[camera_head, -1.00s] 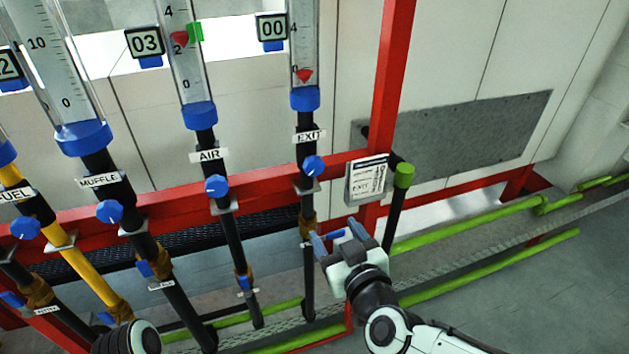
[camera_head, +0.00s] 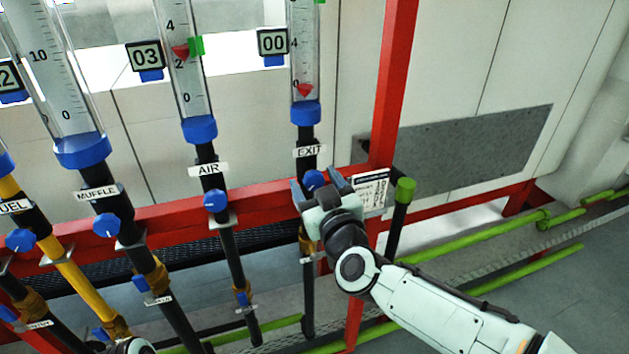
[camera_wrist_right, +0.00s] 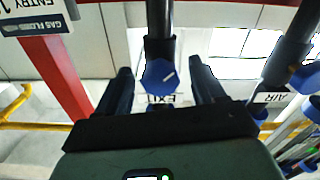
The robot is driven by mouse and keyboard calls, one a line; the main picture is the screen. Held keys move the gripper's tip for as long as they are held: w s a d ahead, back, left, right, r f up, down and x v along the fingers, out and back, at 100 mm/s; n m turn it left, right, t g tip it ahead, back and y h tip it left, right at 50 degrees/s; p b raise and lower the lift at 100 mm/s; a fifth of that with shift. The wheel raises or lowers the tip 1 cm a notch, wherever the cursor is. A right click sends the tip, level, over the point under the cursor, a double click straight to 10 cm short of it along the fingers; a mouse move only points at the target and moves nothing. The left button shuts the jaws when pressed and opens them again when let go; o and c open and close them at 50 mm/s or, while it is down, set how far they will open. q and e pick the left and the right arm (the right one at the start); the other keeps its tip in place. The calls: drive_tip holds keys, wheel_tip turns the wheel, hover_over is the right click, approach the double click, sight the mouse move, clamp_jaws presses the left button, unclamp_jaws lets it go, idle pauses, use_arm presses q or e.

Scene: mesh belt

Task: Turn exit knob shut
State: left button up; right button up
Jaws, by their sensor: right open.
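The blue exit knob (camera_head: 315,180) sits on the black pipe below the EXIT label (camera_head: 310,151). The flow tube (camera_head: 304,50) above it has its red float near 0, and its display (camera_head: 272,43) reads 00. My right gripper (camera_head: 316,185) is open with its fingers on either side of the knob. In the right wrist view the knob (camera_wrist_right: 159,75) lies between the two open fingers (camera_wrist_right: 160,85), with visible gaps on both sides. Part of my left arm shows at the bottom left; its gripper is not in view.
The AIR knob (camera_head: 215,200) and MUFFLE knob (camera_head: 106,223) are on pipes to the left. A red post (camera_head: 392,80), a white sign (camera_head: 371,188) and a green-capped pipe (camera_head: 405,189) stand close on the right.

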drive_tip(key=shift+w+a, duration=0.1)
drive_tip(key=shift+w, duration=0.35)
drive_tip(key=shift+c, duration=0.4)
drive_tip(key=c, duration=1)
